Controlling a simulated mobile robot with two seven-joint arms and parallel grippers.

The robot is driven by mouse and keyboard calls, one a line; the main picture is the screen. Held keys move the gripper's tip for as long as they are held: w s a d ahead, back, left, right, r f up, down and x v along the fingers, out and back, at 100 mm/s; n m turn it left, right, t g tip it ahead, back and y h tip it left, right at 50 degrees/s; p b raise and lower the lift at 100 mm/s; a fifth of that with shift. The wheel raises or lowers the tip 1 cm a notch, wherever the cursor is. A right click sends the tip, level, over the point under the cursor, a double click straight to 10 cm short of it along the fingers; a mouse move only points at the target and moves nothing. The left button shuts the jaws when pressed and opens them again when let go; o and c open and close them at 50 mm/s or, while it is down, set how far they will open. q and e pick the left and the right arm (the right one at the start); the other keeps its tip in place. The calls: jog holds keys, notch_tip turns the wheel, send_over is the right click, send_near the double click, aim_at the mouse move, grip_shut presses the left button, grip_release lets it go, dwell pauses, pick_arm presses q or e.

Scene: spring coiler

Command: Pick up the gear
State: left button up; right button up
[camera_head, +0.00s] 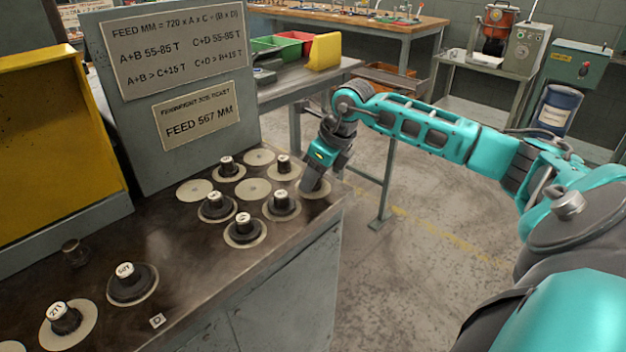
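Several dark gears with upright hubs and white labelled tops stand on pale round discs on the bench. They include one at the back (227,168), one near my gripper (281,203), one in the front of the group (244,231) and a larger one at the left front (131,283). My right gripper (311,188) points down over a pale disc (320,190) at the bench's right edge, just right of the gear group. Its fingertips are hard to make out, and I cannot tell whether a gear is between them. My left gripper is out of view.
The dark bench top (190,262) ends at a right edge beside open floor. A grey panel with formula plates (176,50) stands behind the gears. A yellow guard (50,150) stands at left. Some discs, such as one in the middle (254,188), are empty.

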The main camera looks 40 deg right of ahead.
grip_shut()
jog(key=shift+r, duration=0.1)
notch_tip(320, 180, up, 20)
jog(key=p, duration=0.3)
dwell(0.4)
